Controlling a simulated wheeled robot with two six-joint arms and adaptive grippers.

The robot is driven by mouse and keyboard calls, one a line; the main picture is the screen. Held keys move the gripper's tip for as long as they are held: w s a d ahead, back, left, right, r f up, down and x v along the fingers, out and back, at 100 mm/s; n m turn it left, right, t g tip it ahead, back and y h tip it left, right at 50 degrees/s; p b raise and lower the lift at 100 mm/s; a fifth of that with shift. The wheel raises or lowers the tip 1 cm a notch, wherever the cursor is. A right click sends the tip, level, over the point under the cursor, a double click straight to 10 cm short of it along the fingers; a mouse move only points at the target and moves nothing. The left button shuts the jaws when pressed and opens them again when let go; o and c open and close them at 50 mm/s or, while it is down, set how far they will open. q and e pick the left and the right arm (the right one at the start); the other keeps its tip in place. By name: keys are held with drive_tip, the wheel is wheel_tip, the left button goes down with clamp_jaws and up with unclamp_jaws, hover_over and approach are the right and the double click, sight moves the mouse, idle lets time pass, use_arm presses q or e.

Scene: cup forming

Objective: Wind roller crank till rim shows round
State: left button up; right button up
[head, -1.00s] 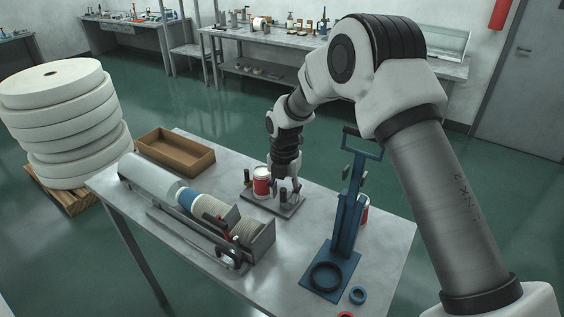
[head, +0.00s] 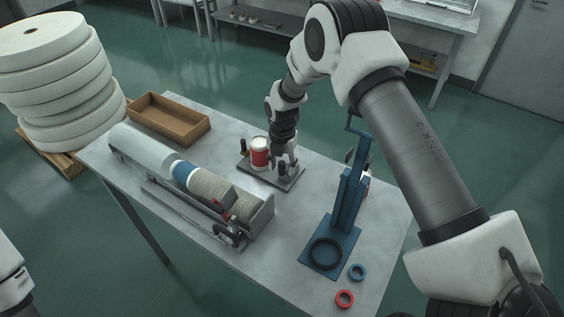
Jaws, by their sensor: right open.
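The roller machine (head: 150,151) lies along the left of the table, with a pale cover, a blue band and cord-like ribbed rollers (head: 209,186). Its crank (head: 230,232), a dark part with red bits, is at the front right end. A red and white cup (head: 259,156) stands upright on a small dark plate (head: 290,184) with short posts. My right gripper (head: 285,167) points down over this plate, just right of the cup, with its fingers apart. I cannot tell whether it touches the cup. My left gripper is out of view. The cup's rim is too small to judge.
A blue stand (head: 346,205) with a black ring at its base is at the right, partly hiding another red object. Blue (head: 357,272) and red (head: 344,299) rings lie at the front edge. An open brown tray (head: 170,122) sits at the back left. The front middle is clear.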

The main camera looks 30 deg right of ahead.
drive_tip(key=shift+s+a+r, duration=0.15)
drive_tip(key=shift+r, duration=0.05)
drive_tip(key=shift+c, duration=1.3)
drive_tip(key=shift+s+a+r, duration=0.1)
drive_tip(key=shift+s+r, duration=0.05)
drive_tip(key=shift+s, duration=0.05)
clamp_jaws()
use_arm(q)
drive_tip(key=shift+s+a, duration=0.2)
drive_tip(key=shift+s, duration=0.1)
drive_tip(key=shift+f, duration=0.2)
use_arm(e)
drive_tip(key=shift+w+m, duration=0.15)
drive_tip(key=shift+m, duration=0.15)
